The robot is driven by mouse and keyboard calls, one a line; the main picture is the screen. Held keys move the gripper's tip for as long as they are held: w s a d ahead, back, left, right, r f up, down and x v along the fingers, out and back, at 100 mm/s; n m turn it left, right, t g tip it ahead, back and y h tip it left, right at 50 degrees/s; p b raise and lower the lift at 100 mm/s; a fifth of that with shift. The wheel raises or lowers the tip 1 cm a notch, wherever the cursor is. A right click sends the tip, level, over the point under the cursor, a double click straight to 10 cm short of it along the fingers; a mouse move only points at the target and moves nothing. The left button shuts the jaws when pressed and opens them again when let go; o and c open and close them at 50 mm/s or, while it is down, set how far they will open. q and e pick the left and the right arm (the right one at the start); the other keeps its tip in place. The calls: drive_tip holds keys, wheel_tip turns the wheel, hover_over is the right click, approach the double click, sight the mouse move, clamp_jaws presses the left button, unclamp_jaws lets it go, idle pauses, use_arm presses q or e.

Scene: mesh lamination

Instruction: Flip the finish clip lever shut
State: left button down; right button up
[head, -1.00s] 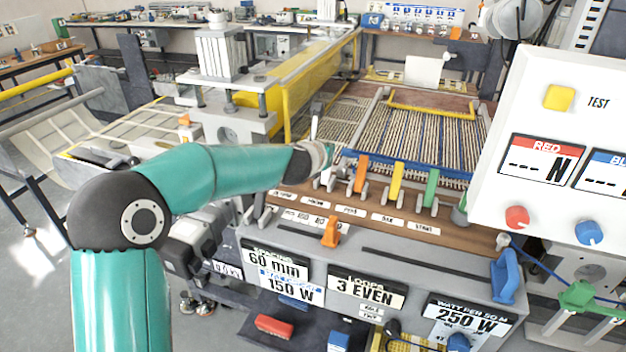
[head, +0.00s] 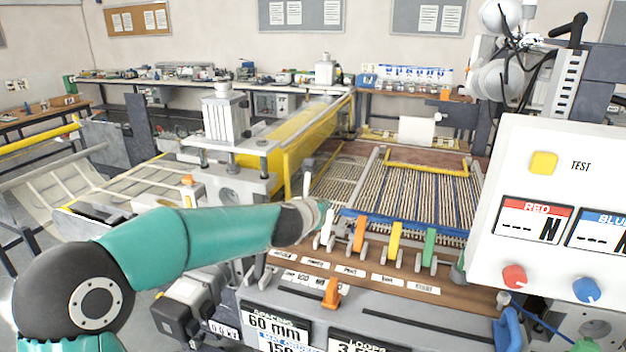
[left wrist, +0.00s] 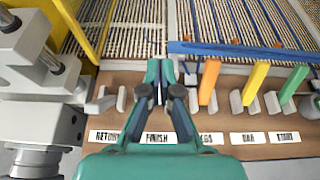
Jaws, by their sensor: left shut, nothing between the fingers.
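My left gripper (left wrist: 166,70) is shut and empty, above the clip row at the FINISH label (left wrist: 168,138). In the head view its wrist (head: 300,219) reaches the left end of the row, and the fingers are mostly hidden. A white lever (head: 327,228) stands roughly upright just right of the wrist, left of the orange PEGS lever (head: 360,235). It appears to be the finish clip lever. In the left wrist view my fingers cover most of this spot, so I cannot tell whether they touch the lever. My right gripper is not in view.
The yellow BAR lever (head: 394,240) and green START lever (head: 430,246) stand to the right. A blue bar (left wrist: 240,50) runs behind the levers, with the wire mesh (head: 415,190) beyond. A grey machine block (left wrist: 35,85) stands close on the left.

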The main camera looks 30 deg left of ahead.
use_arm(q)
wheel_tip(320, 180, up, 8)
drive_tip(key=s+p, duration=0.1)
drive_tip(key=p, duration=0.2)
drive_tip(key=shift+s+d+p, duration=0.15)
drive_tip(key=shift+s+p, duration=0.1)
drive_tip(key=shift+p, duration=0.1)
drive_tip(key=shift+f, duration=0.1)
